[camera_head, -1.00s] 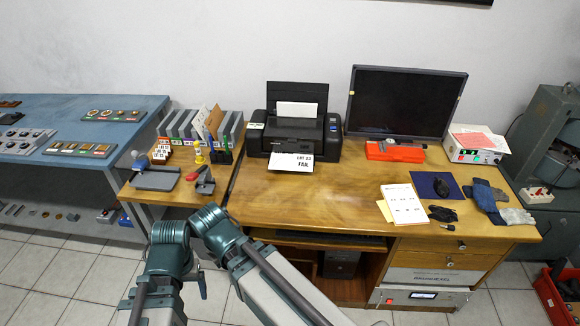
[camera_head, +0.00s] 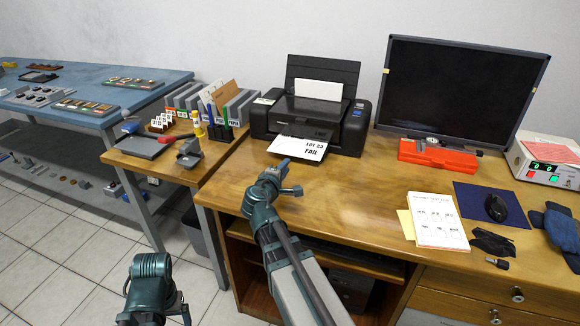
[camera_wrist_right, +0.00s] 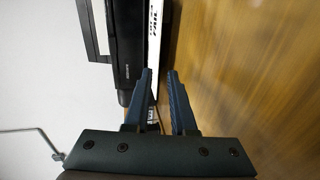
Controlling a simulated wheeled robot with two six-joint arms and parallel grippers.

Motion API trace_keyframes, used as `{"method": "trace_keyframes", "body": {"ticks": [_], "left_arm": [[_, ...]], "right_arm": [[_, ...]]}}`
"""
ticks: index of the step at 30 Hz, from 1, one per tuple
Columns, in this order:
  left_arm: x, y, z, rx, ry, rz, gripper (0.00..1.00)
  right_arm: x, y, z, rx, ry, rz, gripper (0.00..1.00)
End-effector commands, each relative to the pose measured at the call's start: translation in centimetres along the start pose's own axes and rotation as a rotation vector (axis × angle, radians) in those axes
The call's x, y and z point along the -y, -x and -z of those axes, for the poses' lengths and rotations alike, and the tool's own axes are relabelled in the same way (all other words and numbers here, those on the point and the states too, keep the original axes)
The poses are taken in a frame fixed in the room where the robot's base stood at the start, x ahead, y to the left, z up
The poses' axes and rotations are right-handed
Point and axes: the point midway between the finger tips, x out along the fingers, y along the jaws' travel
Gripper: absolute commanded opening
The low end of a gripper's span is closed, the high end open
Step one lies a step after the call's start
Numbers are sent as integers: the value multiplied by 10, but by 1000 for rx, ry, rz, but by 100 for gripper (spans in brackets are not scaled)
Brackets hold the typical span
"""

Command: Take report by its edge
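The report is a white printed sheet (camera_head: 303,147) marked LOT 23 FAIL, lying on the output tray of the black printer (camera_head: 346,131), its front end sticking out. It shows edge-on in the right wrist view (camera_wrist_right: 155,32). My right gripper (camera_head: 283,163) is just in front of and below the sheet's near left corner.
A monitor (camera_head: 462,85) and red case (camera_head: 437,155) stand right of the printer. Stacked papers (camera_head: 437,220) and a mouse (camera_head: 496,207) lie at the right. A pen holder (camera_head: 220,130) and binders stand left. The desk before the printer is clear.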

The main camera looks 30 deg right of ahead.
Motion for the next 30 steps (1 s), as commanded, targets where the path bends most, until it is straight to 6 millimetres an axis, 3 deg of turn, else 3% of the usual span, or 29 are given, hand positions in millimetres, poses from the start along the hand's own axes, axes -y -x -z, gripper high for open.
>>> {"method": "trace_keyframes", "body": {"ticks": [1, 11, 30], "left_arm": [[0, -7, 0, 0, 0, 0, 85], [-1, -8, 0, 0, 0, 0, 85], [-2, -24, 2, 0, 0, 2, 85]], "right_arm": [[3, -4, -1, -4, 13, -13, 24], [-1, -12, -1, -7, 28, -27, 24], [-2, -92, 0, -6, 26, -26, 24]]}}
